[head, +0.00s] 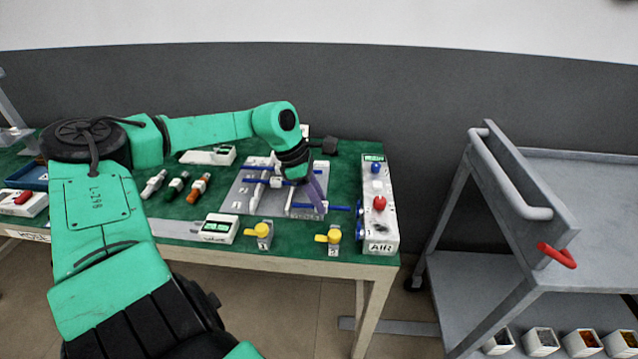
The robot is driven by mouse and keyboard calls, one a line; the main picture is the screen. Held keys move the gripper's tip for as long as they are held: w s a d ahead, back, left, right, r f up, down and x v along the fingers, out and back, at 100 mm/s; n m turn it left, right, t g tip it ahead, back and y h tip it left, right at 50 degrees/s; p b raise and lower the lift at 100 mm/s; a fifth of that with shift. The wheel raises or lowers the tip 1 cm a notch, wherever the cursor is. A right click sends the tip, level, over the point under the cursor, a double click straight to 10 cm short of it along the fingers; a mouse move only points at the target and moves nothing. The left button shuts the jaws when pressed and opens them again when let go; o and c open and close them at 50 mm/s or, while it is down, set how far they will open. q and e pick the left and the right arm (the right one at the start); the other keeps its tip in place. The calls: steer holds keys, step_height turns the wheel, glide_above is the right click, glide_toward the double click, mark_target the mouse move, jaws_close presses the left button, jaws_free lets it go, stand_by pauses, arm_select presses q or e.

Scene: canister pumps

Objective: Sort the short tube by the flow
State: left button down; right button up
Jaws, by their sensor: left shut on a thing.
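A grey plate (236,202) on the green table carries white fittings and blue tubes. My left gripper (321,208) reaches over the plate's right side, its purple fingers pointing down. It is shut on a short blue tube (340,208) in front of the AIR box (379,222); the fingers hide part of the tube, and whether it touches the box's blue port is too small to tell. The AIR box has a red knob, a blue knob and a small green display. Three short tube-like pieces, white (153,184), green (176,185) and orange (198,188), lie left of the plate. My right gripper is not in view.
Two yellow-handled valves (262,231) (332,238) and a white meter (218,228) stand along the table's front edge. Another white device (209,156) lies behind. A blue tray (28,177) is at the far left. A grey cart (590,200) stands right, beyond a floor gap.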

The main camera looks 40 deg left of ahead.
arm_select(q)
steer(key=shift+r+p, duration=1.65)
steer(key=shift+r, duration=1)
